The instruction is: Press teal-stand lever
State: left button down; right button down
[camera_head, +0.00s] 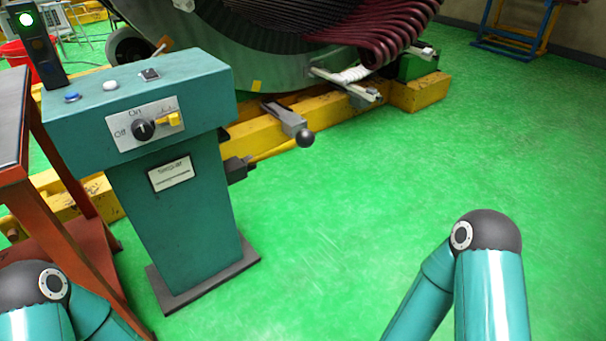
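The teal stand (175,215) rises from a dark base plate on the green floor, left of centre. Its lever (305,138) ends in a black ball knob and sticks out to the right of the stand. The front panel (145,125) has a black Off/On rotary switch and a small yellow part. My two teal arms show at the bottom left and bottom right, well apart from the lever. Neither gripper is in the picture.
A large stator (260,70) with dark red windings stands behind on yellow beams (420,92). An orange-red table (55,215) stands close at the left of the stand. A lamp post (38,50) glows green. The floor right of the stand is clear.

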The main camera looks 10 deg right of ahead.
aim_at(305, 138)
jog(key=z, duration=0.95)
jog(key=i, duration=0.5)
jog(key=u, duration=0.75)
